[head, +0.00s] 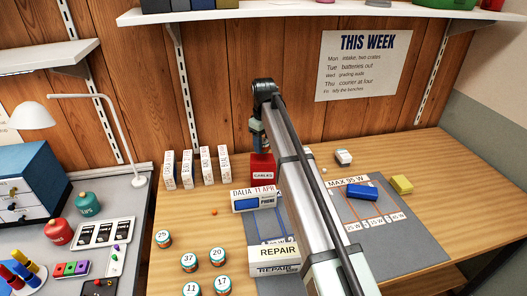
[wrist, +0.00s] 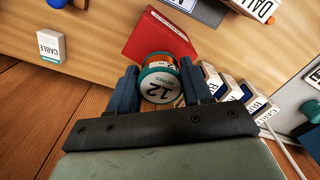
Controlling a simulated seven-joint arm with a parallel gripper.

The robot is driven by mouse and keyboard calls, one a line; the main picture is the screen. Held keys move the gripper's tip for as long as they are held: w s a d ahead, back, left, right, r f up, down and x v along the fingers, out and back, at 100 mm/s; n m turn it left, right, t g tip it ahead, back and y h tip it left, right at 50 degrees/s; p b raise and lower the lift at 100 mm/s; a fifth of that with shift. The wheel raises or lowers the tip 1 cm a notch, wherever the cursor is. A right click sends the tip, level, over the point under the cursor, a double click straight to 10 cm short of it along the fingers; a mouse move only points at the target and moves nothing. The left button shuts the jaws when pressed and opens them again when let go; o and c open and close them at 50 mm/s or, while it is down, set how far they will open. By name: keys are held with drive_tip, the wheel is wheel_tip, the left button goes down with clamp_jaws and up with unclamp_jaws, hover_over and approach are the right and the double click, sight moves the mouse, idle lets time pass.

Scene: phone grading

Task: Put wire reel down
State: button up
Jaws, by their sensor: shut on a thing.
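My gripper (wrist: 158,80) is shut on a wire reel (wrist: 161,89), a round teal-and-orange reel with a white face marked 12. In the wrist view the reel sits between the two blue fingers, with a red box (wrist: 155,35) just beyond it. In the head view the red box marked CABLES (head: 262,170) stands at the back of the wooden table, and my wrist is just above and behind it. The held reel is not clearly visible in the head view. Similar reels marked 25 (head: 163,239), 37 (head: 189,262) and 20 (head: 217,257) stand at the front left, with others nearer.
A blue block (head: 362,192) lies at right. Bare wood shows left of the mats.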

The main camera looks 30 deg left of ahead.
sight(264, 151)
drive_tip(key=shift+f, duration=1.7)
drive_tip(key=shift+f, duration=0.1)
drive_tip(key=o, duration=1)
wheel_tip(264, 151, up, 12)
drive_tip(key=shift+r, duration=0.15)
